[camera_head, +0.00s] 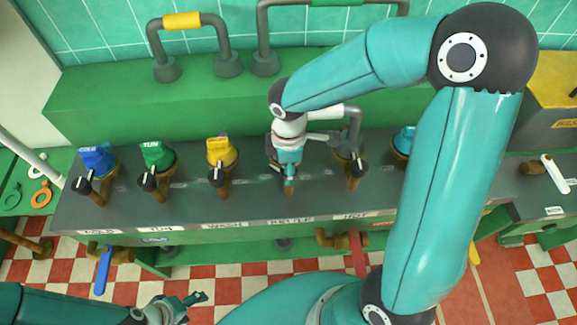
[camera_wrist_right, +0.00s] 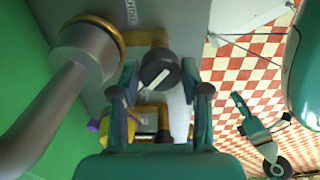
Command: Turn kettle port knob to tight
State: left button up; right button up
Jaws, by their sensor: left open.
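The black kettle port knob (camera_wrist_right: 159,72) with a white pointer line shows in the right wrist view, on a brass fitting. Its line lies diagonally. My right gripper (camera_wrist_right: 160,90) is open, with one finger on each side of the knob and narrow gaps to it. In the head view my right gripper (camera_head: 289,183) is over the port above the KETTLE label (camera_head: 291,219) and hides most of the knob. My left gripper (camera_head: 180,308) is open and empty at the bottom left, over the floor; it also shows in the right wrist view (camera_wrist_right: 248,112).
Similar ports stand to the left, with blue (camera_head: 97,158), green (camera_head: 156,154) and yellow (camera_head: 221,151) caps. The HOT port knob (camera_head: 358,169) is close on the right. A thick grey pipe (camera_wrist_right: 50,105) is beside my right gripper. The checkered floor (camera_head: 228,290) is open in front.

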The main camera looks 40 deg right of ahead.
jog(key=c, duration=0.6)
jog(key=shift+o, duration=0.2)
jog(key=shift+f+m+b, duration=0.15)
jog(key=shift+m+b, duration=0.7)
jog(key=shift+m, duration=0.15)
jog(key=m+b, duration=0.2)
jog(key=m, duration=0.1)
jog(key=m+b, duration=0.2)
jog(key=m, duration=0.1)
jog(key=shift+w+m+b, duration=0.1)
jog(key=shift+m+b, duration=0.2)
jog(key=shift+m, duration=0.7)
jog(key=shift+r, duration=0.2)
